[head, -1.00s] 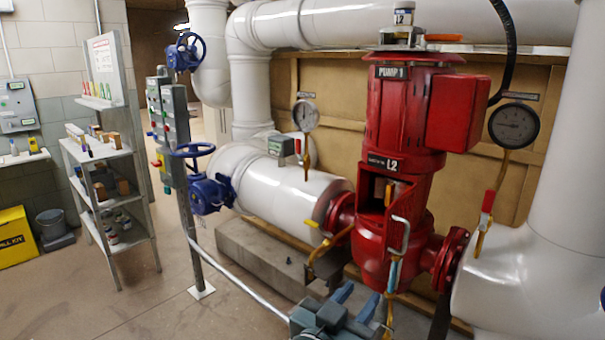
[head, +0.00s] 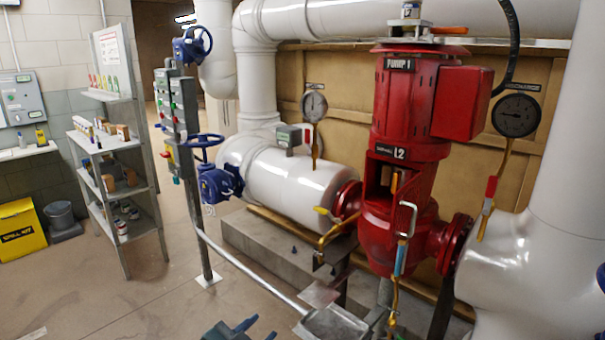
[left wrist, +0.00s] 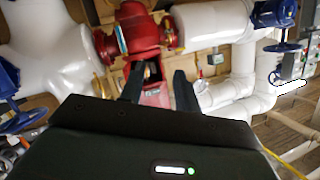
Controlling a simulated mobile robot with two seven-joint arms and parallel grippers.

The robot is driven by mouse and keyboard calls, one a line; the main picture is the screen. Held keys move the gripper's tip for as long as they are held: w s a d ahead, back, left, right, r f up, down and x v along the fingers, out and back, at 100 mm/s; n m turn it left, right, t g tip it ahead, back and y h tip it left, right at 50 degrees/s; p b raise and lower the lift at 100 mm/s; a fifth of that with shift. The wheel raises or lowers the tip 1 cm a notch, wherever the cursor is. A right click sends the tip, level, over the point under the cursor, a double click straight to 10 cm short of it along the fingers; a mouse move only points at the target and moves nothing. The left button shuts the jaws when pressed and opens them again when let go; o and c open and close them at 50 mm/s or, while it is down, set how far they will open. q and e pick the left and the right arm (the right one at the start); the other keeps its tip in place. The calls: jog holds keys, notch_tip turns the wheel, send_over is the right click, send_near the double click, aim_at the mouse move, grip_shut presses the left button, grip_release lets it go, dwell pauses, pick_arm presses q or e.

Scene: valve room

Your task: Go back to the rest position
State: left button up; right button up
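My left gripper (head: 260,328) shows at the bottom edge of the head view, low over the floor, with most of its arm out of frame. In the left wrist view its two dark fingers (left wrist: 157,80) stand apart with nothing between them. The red pump (head: 408,150) shows beyond the fingers in that view, at a distance. My right gripper is in neither view.
Blue valves (head: 220,183), a post with boxes and a shelf (head: 115,180) stand left. A yellow spill kit (head: 20,232) sits far left. Floor between is clear.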

pick_arm(q)
jog(key=s+a+f+n+g+y, duration=0.1)
jog(key=s+a+f+g+y, duration=0.1)
jog(key=s+a+f, duration=0.65)
jog(key=s+a+f+n+g+y, duration=0.1)
jog(key=s+a+f+g, duration=0.1)
jog(key=s+a+f, duration=0.65)
jog(key=s+d+r+n, duration=0.1)
jog(key=d+n, duration=0.1)
jog(key=d, duration=0.3)
jog(key=s+d+n+t, duration=0.1)
jog(key=s+d+n, duration=0.1)
jog(key=d, duration=0.4)
jog(key=shift+r+n+p, duration=0.35)
jog(key=shift+r+n, duration=0.05)
jog(key=shift+n, duration=0.2)
